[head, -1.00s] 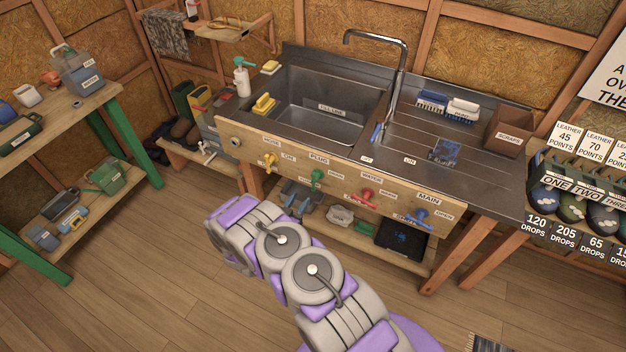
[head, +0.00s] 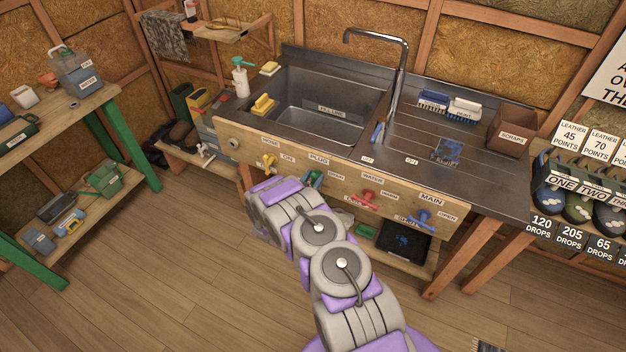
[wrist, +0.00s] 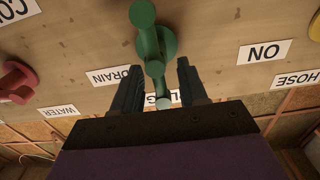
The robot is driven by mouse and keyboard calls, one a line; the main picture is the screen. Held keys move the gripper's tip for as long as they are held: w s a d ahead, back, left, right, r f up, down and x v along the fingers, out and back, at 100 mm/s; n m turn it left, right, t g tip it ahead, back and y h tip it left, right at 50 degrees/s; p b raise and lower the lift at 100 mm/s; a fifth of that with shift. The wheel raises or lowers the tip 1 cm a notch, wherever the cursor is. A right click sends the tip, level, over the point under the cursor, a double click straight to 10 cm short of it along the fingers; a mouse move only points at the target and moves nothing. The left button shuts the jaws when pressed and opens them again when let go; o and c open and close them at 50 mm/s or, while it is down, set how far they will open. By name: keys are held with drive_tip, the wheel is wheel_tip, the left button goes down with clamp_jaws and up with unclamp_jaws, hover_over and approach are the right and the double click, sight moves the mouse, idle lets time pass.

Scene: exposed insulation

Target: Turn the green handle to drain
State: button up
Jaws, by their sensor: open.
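The green handle (wrist: 151,48) is on the wooden panel under the sink. In the wrist view, which looks upside down, its bar runs from the top down into the gap between my fingers. My gripper (wrist: 160,78) is open, with one dark finger on each side of the handle's lower end; I cannot tell whether they touch it. The DRAIN label (wrist: 116,75) is left of the handle and an ON label (wrist: 264,52) right of it. A PLUG label is partly hidden behind the handle and finger. In the head view the green handle (head: 312,179) is partly covered by my arm.
A yellow handle (head: 267,160) is left of the green one, with a red handle (head: 367,197) and a blue handle (head: 420,217) to its right. The metal sink (head: 322,105) is above the panel. A low shelf with a black tray (head: 402,245) is below.

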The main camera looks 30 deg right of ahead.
clamp_jaws()
drive_tip(key=shift+a, duration=0.1)
idle(0.4)
drive_tip(key=n, duration=0.1)
drive_tip(key=n+p, duration=0.1)
drive_tip(key=n, duration=0.1)
drive_tip(key=shift+w+a+n, duration=0.3)
drive_tip(key=shift+n, duration=0.1)
drive_tip(key=n, duration=0.3)
drive_tip(key=shift+w+a+f+n+p, duration=0.2)
drive_tip(key=shift+w+f+n+p, duration=0.05)
drive_tip(key=shift+n+p, duration=0.1)
drive_tip(key=shift+w+a+f+n+b, duration=0.15)
drive_tip(key=shift+f+n+b, duration=0.1)
drive_tip(key=shift+n, duration=1.15)
drive_tip(key=shift+w+a+f+n+b, duration=0.1)
drive_tip(key=shift+f+n+b, duration=0.1)
drive_tip(key=shift+n, duration=1.15)
drive_tip(key=shift+w+a+f+n+b, duration=0.15)
drive_tip(key=shift+f+n, duration=0.1)
drive_tip(key=shift+n, duration=1.15)
